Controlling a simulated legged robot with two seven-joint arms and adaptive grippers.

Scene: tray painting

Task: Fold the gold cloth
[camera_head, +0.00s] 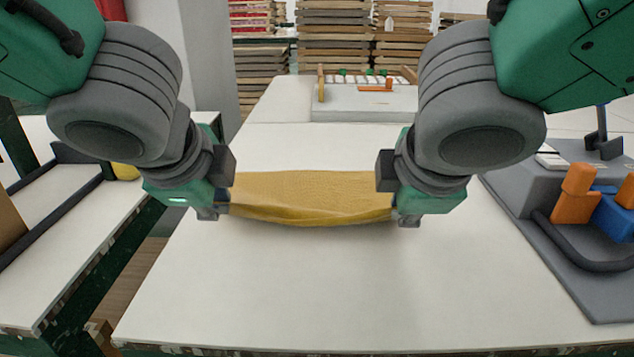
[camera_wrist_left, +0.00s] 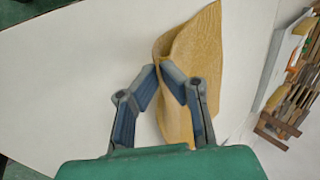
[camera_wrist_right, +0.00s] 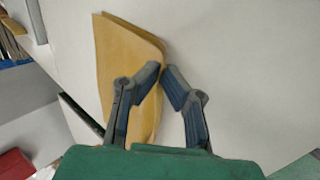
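The gold cloth (camera_head: 312,190) lies on the white table between my two grippers, with its near edge raised and folded back in a sagging band. My left gripper (camera_head: 214,212) is at its left near corner. In the left wrist view the fingertips (camera_wrist_left: 160,72) are closed on the edge of the cloth (camera_wrist_left: 195,45). My right gripper (camera_head: 406,219) is at its right near corner. In the right wrist view the fingertips (camera_wrist_right: 163,72) are closed on the other end of the cloth's edge (camera_wrist_right: 125,50). The cloth's outer ends are partly hidden by my grippers in the head view.
The white table (camera_head: 300,290) is clear in front of the cloth. A grey fixture (camera_head: 365,103) with an orange part stands behind. A grey tray (camera_head: 590,285) with orange and blue items (camera_head: 573,195) is at the right. A side bench (camera_head: 60,215) stands at the left.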

